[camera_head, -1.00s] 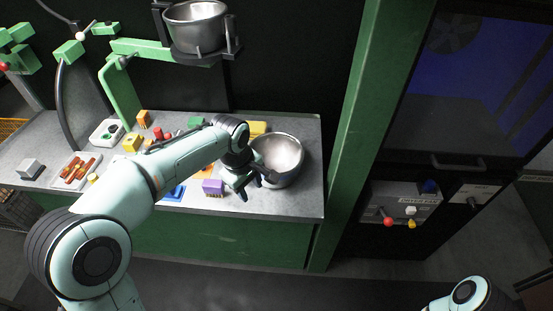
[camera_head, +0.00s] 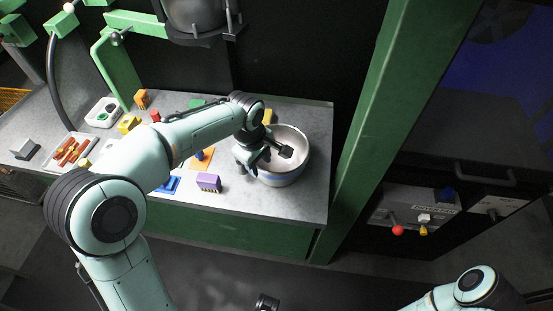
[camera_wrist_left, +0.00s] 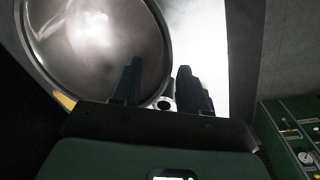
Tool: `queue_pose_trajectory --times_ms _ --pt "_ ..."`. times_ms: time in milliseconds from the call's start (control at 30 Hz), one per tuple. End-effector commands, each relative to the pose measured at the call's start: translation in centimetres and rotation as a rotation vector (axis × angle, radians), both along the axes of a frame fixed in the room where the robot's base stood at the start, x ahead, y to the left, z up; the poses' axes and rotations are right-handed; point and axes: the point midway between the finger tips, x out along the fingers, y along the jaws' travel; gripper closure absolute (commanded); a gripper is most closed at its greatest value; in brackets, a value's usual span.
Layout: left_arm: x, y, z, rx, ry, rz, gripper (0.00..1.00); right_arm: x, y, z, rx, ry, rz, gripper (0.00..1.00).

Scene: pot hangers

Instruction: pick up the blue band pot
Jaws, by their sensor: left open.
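The blue band pot (camera_head: 297,142) is a steel bowl-shaped pot standing upright on the counter's right part, with a blue band low on its outside. My left gripper (camera_head: 269,160) is open at the pot's left near side. In the left wrist view the open gripper (camera_wrist_left: 160,88) has one dark finger over the pot (camera_wrist_left: 95,45) and the other beyond its rim, over the bright counter. The rim runs between the fingers; I cannot tell contact. A small dark part at the head view's bottom may be my right gripper (camera_head: 267,303); its jaws are unclear.
A second pot (camera_head: 196,14) sits in a holder on the green hanger frame (camera_head: 120,70). A purple block (camera_head: 208,182), a blue piece (camera_head: 168,185) and a tray of sausage-like items (camera_head: 72,150) lie on the counter (camera_head: 245,207). A green post (camera_head: 365,110) stands right of the pot.

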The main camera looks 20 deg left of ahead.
Motion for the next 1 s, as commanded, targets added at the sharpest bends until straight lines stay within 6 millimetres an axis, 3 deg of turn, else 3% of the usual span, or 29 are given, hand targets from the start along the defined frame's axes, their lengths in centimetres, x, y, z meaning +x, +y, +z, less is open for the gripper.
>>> queue_pose_trajectory --times_ms 333,667,800,1000 --pt "0.2 0.3 -4.5 0.001 0.003 0.0 0.56 -0.1 0.0 -0.5 0.0 0.001 0.0 0.52" --pt "0.4 0.2 -5.3 0.0 0.0 0.0 0.56 -0.1 0.0 -0.5 0.0 0.001 0.0 0.52" --pt "0.4 0.2 -5.2 0.0 0.0 0.0 0.99 -0.1 0.0 -0.5 0.0 0.001 0.0 0.52" --pt "0.4 0.2 -5.2 0.0 0.0 0.0 1.0 -0.1 0.0 -0.5 0.0 0.001 0.0 0.52"
